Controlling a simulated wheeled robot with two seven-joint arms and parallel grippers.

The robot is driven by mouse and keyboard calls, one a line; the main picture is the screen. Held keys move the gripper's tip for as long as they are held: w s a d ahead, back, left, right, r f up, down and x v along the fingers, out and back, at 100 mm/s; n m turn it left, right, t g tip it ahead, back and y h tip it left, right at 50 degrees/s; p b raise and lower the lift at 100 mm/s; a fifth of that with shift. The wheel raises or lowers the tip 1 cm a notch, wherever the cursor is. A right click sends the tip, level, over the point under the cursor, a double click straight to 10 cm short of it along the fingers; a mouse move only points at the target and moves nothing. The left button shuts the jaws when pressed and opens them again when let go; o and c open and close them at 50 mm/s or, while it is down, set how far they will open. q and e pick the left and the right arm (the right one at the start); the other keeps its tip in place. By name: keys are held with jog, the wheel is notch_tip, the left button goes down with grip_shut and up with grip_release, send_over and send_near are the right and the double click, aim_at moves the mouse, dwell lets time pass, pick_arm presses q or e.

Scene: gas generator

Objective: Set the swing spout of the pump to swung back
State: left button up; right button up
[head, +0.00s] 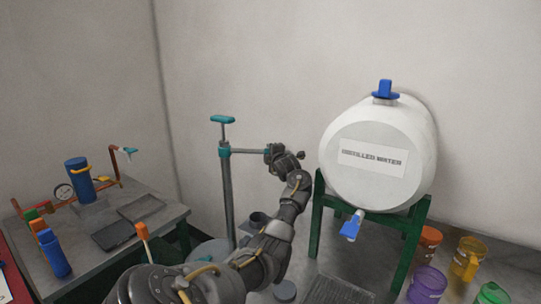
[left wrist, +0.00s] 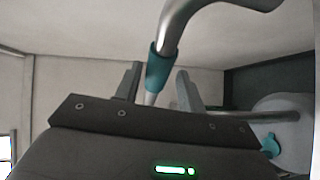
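The pump (head: 227,195) is a grey upright column with a teal T-handle (head: 222,119) on top. Its thin swing spout (head: 250,151) leaves a teal collar and points right in the head view. My left gripper (head: 287,158) is at the spout's outer end, which it partly hides. In the left wrist view the fingers of my left gripper (left wrist: 157,88) are apart, and a grey pipe with a teal sleeve (left wrist: 155,68) shows between them. Gaps show on both sides of the pipe; whether either finger touches it is unclear. My right gripper is not in view.
A white water tank (head: 350,185) on a green stand (head: 316,215) is close to the right of my gripper. A bench (head: 170,222) with a blue cylinder (head: 79,180) is at the left. Coloured jugs (head: 428,284) stand at lower right. Walls close off the back.

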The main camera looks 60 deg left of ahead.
pick_arm(q)
jog(key=shift+d, duration=0.15)
jog(key=b+v, duration=0.2)
jog(key=v, duration=0.8)
jog(key=shift+d, duration=0.3)
jog(key=shift+s+r, duration=0.1)
